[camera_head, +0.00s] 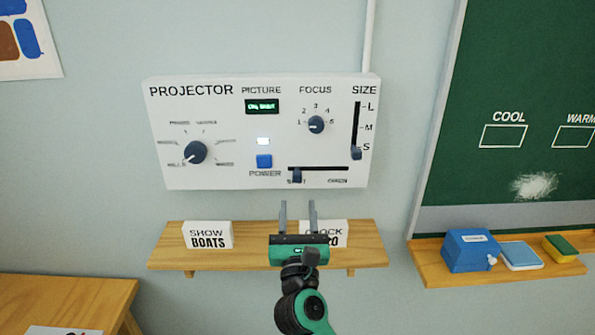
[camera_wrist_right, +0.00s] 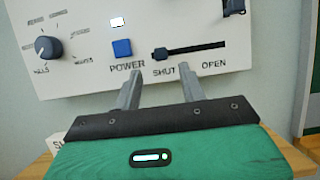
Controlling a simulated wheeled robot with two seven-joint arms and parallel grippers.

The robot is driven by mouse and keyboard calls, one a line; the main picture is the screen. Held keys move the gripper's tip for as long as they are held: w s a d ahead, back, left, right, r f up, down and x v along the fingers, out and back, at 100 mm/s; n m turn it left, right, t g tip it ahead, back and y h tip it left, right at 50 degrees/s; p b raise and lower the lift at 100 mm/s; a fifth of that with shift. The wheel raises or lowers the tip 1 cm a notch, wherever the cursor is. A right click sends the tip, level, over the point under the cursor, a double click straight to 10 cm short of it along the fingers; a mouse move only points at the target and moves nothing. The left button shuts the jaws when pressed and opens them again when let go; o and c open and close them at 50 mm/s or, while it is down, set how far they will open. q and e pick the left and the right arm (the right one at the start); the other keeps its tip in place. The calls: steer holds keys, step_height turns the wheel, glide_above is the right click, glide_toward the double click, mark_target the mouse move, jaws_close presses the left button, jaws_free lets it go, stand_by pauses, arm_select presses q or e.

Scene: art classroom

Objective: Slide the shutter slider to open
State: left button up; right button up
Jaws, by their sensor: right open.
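The white projector panel (camera_head: 220,105) is fixed to the wall. Its shutter slider (camera_head: 297,175) is a dark knob at the left, SHUT end of a horizontal black slot (camera_head: 325,168). In the right wrist view the slider knob (camera_wrist_right: 160,53) also sits at the SHUT end, with OPEN at the right. My right gripper (camera_head: 298,204) is open and empty, just below the slider, with its fingers pointing up at the panel. In the right wrist view its fingertips (camera_wrist_right: 160,70) appear below the knob, apart from it. My left gripper is out of view.
A wooden shelf (camera_head: 165,254) below the panel holds a SHOW BOATS card (camera_head: 208,235) and a second card (camera_head: 335,233) partly hidden by my gripper. The panel also has a power button (camera_head: 264,161), a focus knob (camera_head: 316,124) and a size slider (camera_head: 356,153). A chalkboard (camera_head: 520,70) is at right.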

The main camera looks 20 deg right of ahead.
mark_target(297, 179)
steer(key=p+x, duration=0.2)
steer(key=x, duration=0.7)
steer(key=shift+w+d+r+p, duration=0.1)
steer(key=shift+w+d+p, duration=0.05)
steer(key=shift+w+p, duration=0.2)
steer(key=shift+s, duration=0.1)
steer(key=shift+c, duration=0.2)
